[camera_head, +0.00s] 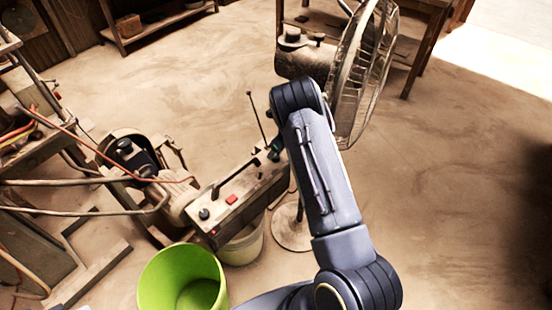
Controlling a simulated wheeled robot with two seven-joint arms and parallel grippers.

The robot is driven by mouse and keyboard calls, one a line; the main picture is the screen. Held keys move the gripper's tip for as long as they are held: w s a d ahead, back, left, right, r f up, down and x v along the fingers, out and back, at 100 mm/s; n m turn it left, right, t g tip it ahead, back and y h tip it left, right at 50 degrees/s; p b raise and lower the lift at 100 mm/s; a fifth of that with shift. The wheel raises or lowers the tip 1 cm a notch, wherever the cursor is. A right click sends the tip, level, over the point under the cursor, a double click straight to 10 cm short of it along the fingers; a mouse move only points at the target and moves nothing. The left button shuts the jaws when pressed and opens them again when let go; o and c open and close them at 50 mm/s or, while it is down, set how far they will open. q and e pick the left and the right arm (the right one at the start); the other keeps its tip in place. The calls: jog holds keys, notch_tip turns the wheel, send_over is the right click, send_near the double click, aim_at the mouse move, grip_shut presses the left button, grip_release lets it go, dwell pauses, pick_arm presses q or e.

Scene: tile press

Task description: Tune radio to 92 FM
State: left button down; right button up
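A worn, box-shaped radio (240,205) is left of centre in the head view. It has a black handle on top, a thin raised antenna, a red button (231,199) and a dark knob (204,214) near its left end. Its dial and any frequency reading cannot be made out. My arm comes up from the bottom and bends down toward the radio's right end. My other gripper is out of view.
A green bucket (181,278) and a pale bucket (243,246) stand below the radio. A standing fan (362,75) is behind my arm. Machinery with hoses (140,155) fills the left side. Bare floor (460,200) lies open on the right.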

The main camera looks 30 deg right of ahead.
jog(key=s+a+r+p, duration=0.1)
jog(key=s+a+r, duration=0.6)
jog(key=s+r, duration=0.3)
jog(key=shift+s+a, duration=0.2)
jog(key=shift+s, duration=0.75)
